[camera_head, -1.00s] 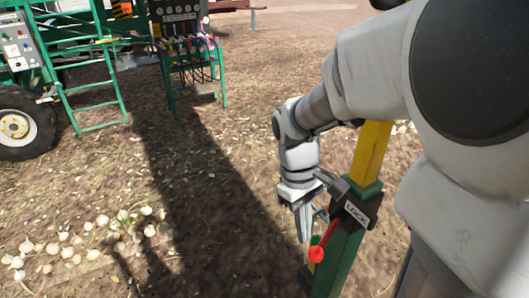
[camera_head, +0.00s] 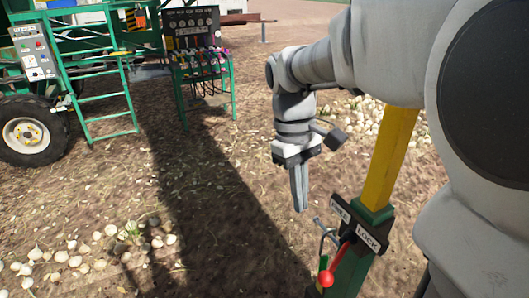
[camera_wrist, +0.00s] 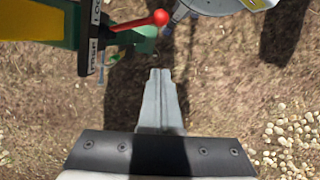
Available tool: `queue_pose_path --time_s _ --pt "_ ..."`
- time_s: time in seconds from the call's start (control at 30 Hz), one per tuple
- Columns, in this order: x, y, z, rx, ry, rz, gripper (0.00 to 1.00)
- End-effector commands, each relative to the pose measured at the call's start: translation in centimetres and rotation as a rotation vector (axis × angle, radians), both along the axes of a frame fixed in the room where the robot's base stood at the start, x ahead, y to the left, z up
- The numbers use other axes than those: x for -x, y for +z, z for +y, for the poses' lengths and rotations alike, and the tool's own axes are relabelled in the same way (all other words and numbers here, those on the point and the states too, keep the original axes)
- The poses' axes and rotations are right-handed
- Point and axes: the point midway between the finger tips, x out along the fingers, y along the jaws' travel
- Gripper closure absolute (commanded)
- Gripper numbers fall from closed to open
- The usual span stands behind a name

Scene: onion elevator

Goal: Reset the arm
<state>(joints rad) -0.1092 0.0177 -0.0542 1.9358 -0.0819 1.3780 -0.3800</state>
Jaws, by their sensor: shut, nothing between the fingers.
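My gripper (camera_head: 300,208) hangs from the arm with its fingers pointing down, shut and empty. The post carries a black plate marked LOCK (camera_head: 368,240) and a lever with a red ball knob (camera_head: 326,278). In the wrist view my closed fingers (camera_wrist: 161,75) point up the picture, over bare soil. The red knob (camera_wrist: 161,17) shows beyond the fingertips there, with the post (camera_wrist: 38,22) at the upper left.
A green machine with a ladder (camera_head: 100,90), a wheel (camera_head: 28,132) and a control box (camera_head: 34,55) stands at the left. A hose panel on a green stand (camera_head: 200,60) is behind. Onions (camera_head: 75,260) lie on the ground at the lower left; open soil lies between.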

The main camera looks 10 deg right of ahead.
Motion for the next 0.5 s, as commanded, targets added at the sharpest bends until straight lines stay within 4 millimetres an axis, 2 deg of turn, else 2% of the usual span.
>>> queue_pose_path --time_s 0.17,0.5 --pt "1.2 1.0 -0.1 -0.011 -0.043 -0.075 1.0" --pt "6.2 2.4 -0.1 -0.074 -0.242 -0.391 1.0"
